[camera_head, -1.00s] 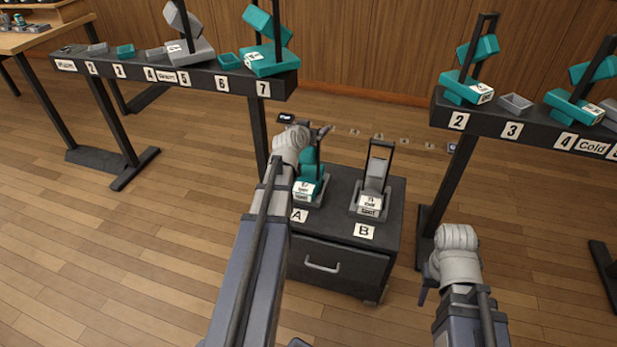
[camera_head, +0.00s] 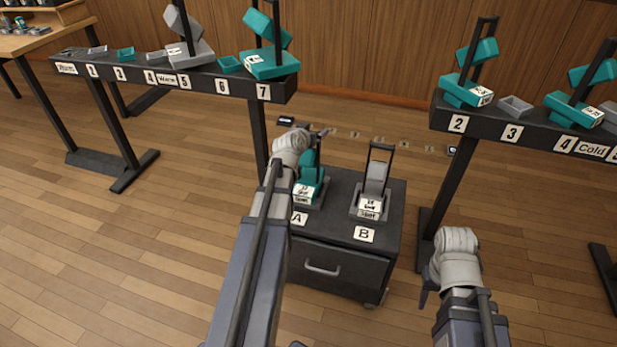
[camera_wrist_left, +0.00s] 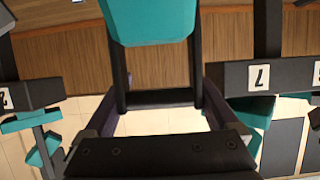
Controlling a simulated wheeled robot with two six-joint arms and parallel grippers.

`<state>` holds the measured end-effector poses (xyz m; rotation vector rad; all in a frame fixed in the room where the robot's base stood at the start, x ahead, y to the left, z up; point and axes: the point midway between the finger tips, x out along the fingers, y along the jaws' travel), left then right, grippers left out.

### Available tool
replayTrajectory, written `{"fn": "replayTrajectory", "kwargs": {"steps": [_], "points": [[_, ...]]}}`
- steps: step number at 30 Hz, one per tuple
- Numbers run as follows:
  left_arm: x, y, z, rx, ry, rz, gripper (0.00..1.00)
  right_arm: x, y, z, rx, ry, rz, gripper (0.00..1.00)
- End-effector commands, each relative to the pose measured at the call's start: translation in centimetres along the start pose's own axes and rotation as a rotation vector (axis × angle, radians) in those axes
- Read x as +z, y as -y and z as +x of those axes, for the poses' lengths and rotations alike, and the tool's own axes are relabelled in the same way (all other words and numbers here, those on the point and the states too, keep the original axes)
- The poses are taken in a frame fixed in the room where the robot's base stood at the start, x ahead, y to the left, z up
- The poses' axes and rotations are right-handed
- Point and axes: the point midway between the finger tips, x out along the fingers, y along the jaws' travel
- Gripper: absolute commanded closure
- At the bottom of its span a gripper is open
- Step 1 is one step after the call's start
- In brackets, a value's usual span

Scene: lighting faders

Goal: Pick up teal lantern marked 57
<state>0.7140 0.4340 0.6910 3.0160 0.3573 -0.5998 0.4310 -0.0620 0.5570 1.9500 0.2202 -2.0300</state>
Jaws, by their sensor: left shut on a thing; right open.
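A teal lantern (camera_head: 308,178) with a dark handle stands on a grey base at spot A on the dark cart; its label is too small to read for sure. My left gripper (camera_head: 317,137) is above it, partly covering it. In the left wrist view this gripper (camera_wrist_left: 160,112) is shut on the lantern's dark handle (camera_wrist_left: 158,98), with the teal body (camera_wrist_left: 150,22) beyond. The lantern looks upright at its base; I cannot tell if it is lifted. My right gripper (camera_head: 426,290) is open and empty, low to the right of the cart.
A grey lantern (camera_head: 374,185) stands at spot B on the cart (camera_head: 335,222). A numbered rack (camera_head: 190,81) with grey and teal lanterns is at the left, and another rack (camera_head: 485,129) is at the right. The floor in front of the cart is free.

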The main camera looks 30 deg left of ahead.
Motion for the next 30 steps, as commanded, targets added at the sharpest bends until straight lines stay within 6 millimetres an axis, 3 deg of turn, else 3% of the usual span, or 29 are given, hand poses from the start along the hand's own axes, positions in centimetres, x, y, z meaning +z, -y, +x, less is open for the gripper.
{"fn": "replayTrajectory", "kwargs": {"steps": [3,17,30], "points": [[0.0,0.0,0.0,0.0,0.001,0.0,1.0,0.0,0.0,0.0,0.0,0.0,0.0,0.5],[-0.6,0.0,-0.2,-0.001,-0.002,-0.001,1.0,0.0,-0.1,-0.6,-0.001,0.0,0.0,0.5],[-5.0,0.0,-2.0,-0.001,-0.002,-0.001,1.0,0.3,-0.4,-5.3,-0.008,0.0,0.002,0.5]]}}
